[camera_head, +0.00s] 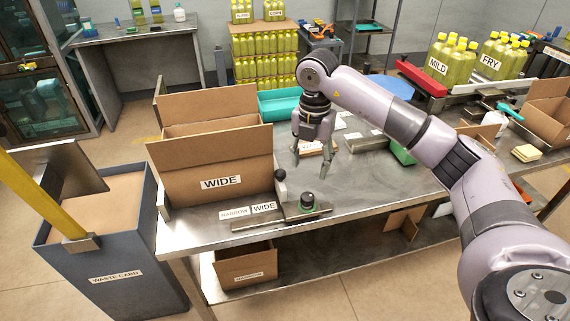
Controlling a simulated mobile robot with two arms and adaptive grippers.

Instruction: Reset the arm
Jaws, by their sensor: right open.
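My right arm reaches in from the right across the metal table. My right gripper (313,158) hangs pointing down over the table, its fingers spread with nothing between them. It is to the right of the open cardboard box marked WIDE (196,180) and behind a small lever fixture with a black knob (307,200). Whether the fingertips touch the table cannot be told. My left gripper does not show.
A grey WASTE CARD bin (118,285) stands at the left, with a yellow bar above it. A teal tray (283,103) is behind my gripper. Yellow bottles marked MILD (449,62) and FRY (496,60) stand at the right back.

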